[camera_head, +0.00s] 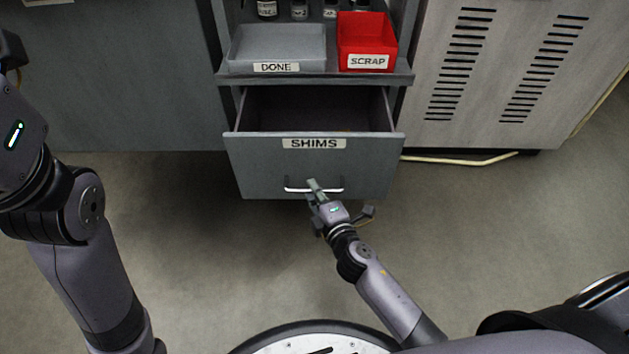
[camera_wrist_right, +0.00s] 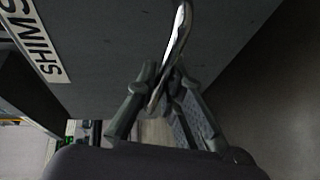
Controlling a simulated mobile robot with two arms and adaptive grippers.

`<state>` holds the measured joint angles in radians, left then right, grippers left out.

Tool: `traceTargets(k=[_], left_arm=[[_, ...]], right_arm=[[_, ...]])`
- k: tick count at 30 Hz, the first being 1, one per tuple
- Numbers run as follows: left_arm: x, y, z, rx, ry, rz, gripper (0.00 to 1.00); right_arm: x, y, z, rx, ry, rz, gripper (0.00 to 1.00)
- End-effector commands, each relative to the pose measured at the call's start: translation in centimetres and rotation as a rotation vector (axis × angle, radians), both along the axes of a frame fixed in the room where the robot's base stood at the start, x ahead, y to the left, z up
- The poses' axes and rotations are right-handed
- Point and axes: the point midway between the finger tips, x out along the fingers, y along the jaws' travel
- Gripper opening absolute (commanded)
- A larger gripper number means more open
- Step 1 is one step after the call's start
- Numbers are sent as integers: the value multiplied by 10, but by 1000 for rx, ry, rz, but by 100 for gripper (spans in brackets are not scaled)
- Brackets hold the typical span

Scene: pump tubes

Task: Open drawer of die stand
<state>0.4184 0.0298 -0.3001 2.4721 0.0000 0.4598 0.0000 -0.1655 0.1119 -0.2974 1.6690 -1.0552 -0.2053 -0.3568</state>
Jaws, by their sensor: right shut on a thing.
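The grey drawer (camera_head: 265,165) of the stand is labelled SHIMS and is pulled out, with its dark inside showing behind the front panel. Its silver bar handle (camera_head: 297,189) runs across the lower front. My right gripper (camera_head: 314,187) is at the middle of this handle. In the right wrist view the fingers (camera_wrist_right: 158,95) are shut around the handle (camera_wrist_right: 178,40), and the drawer front (camera_wrist_right: 105,45) fills the upper left. My left arm is at the left edge of the head view, but its gripper is outside the frame.
Above the drawer, a shelf (camera_head: 315,78) holds a grey DONE tray (camera_head: 276,60) and a red SCRAP bin (camera_head: 366,52). A vented cabinet (camera_head: 500,75) stands to the right, with a pale cable (camera_head: 460,161) on the floor by it. The floor (camera_head: 190,230) before the drawer is clear.

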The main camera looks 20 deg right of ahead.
Motion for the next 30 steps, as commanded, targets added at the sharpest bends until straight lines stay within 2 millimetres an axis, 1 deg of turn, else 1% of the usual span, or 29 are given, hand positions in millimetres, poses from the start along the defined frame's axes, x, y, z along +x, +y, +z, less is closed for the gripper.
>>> traceTargets(k=[3, 15, 16, 25, 30], left_arm=[[-1, 1, 1, -6, -2, -2, 40], [-2, 1, 2, -9, -4, -4, 40], [-2, 1, 2, -9, -4, -4, 40], [-2, 0, 1, -2, -5, -1, 40], [-2, 0, 1, 3, -6, 1, 40]], right_arm=[[-4, 0, 0, 3, 0, -3, 0], [-5, 1, 0, 2, 0, -2, 0], [-5, 1, 0, 2, 0, -2, 9], [-4, 1, 0, 1, 0, -1, 29], [-5, 1, 0, 0, 0, 0, 30]])
